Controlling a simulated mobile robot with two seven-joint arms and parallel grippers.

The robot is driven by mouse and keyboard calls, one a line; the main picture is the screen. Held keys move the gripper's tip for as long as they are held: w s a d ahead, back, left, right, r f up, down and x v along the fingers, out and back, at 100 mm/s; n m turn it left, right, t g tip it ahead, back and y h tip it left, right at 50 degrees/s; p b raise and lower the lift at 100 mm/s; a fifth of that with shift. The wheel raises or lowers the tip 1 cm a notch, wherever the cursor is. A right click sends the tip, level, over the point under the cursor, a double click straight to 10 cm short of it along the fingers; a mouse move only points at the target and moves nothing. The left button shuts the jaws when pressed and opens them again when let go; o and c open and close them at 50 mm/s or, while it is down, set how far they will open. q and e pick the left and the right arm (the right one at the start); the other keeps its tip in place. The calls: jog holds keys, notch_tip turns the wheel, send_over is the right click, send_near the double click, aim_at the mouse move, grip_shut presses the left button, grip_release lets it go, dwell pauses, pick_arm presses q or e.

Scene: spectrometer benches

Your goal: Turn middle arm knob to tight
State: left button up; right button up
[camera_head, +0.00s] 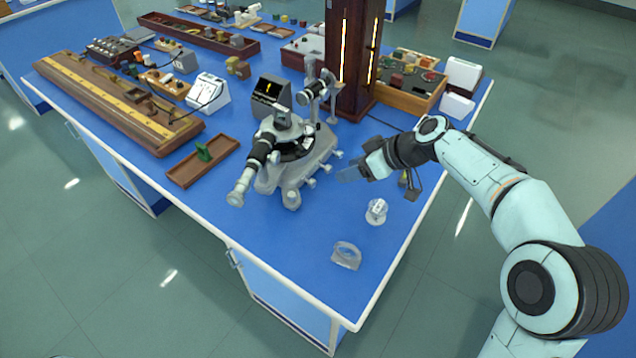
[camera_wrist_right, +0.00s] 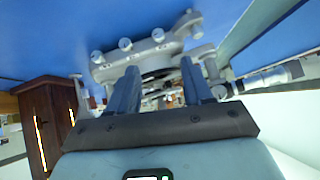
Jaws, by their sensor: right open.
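The grey spectrometer (camera_head: 285,172) stands on the blue bench, with a black round table and two telescope-like tubes. A row of small silver knobs sticks out of its right side in the head view; the middle knob (camera_head: 326,168) is between two others. The row also shows upside down in the right wrist view, where the middle knob (camera_wrist_right: 125,44) lies beyond the left finger. My right gripper (camera_head: 352,172) is just right of the knobs, apart from them. In the wrist view its two fingers (camera_wrist_right: 160,90) are spread with nothing held. My left gripper is out of view.
A clear glass piece (camera_head: 346,255) and a small clear round piece (camera_head: 376,211) lie near the front right. A dark wooden lamp housing (camera_head: 350,60) stands behind the spectrometer. A wooden tray (camera_head: 200,165) is at left. The front of the bench is mostly free.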

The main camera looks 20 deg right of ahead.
aim_at(315, 182)
jog(key=x, duration=1.2)
jog(key=shift+w+f, duration=0.15)
jog(key=shift+f, duration=0.1)
